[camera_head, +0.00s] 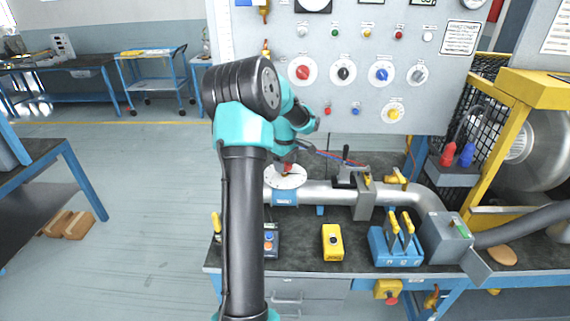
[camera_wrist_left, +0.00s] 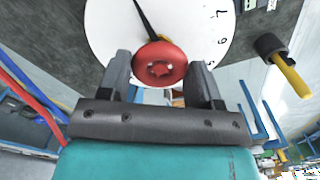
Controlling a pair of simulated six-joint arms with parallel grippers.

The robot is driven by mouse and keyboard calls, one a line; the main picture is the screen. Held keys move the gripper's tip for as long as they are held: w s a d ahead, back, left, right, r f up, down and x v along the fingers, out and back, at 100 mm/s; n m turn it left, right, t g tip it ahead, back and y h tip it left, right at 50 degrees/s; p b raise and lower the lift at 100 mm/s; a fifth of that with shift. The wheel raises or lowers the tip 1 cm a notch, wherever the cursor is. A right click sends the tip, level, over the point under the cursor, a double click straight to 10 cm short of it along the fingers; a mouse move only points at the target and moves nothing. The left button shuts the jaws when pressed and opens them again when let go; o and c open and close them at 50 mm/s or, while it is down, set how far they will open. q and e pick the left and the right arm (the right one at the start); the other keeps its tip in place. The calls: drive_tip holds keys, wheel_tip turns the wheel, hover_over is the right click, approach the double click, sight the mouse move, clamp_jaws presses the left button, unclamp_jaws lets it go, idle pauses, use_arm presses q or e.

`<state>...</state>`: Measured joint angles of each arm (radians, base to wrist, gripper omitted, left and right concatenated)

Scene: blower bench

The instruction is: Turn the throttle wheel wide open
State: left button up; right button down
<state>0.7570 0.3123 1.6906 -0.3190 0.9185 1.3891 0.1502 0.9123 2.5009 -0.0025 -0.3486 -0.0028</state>
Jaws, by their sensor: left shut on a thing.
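The throttle wheel is a round red knob (camera_wrist_left: 159,64) in the middle of a white dial (camera_wrist_left: 103,27). A black pointer (camera_wrist_left: 145,20) reaches from the knob towards the upper left of the dial in the left wrist view. Several numerals show along the dial's right edge. In the head view the white dial (camera_head: 285,179) sits on the pipe, partly behind my left arm. My left gripper (camera_wrist_left: 160,72) has one finger on each side of the red knob and is shut on it; it shows small in the head view (camera_head: 287,166). My right gripper is not in view.
The silver pipe (camera_head: 325,192) runs right along the bench past a clamp-like valve (camera_head: 362,195). A yellow button box (camera_head: 333,242) and a blue block with yellow-tipped levers (camera_head: 395,252) stand in front. A control panel (camera_head: 330,100) rises behind.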

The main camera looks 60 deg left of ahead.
use_arm(q)
drive_tip(key=shift+n, duration=0.3)
drive_tip(key=o, duration=0.9)
drive_tip(key=shift+r, duration=0.15)
wheel_tip(320, 180, up, 17)
drive_tip(key=shift+r, duration=0.1)
idle(0.3)
idle(0.4)
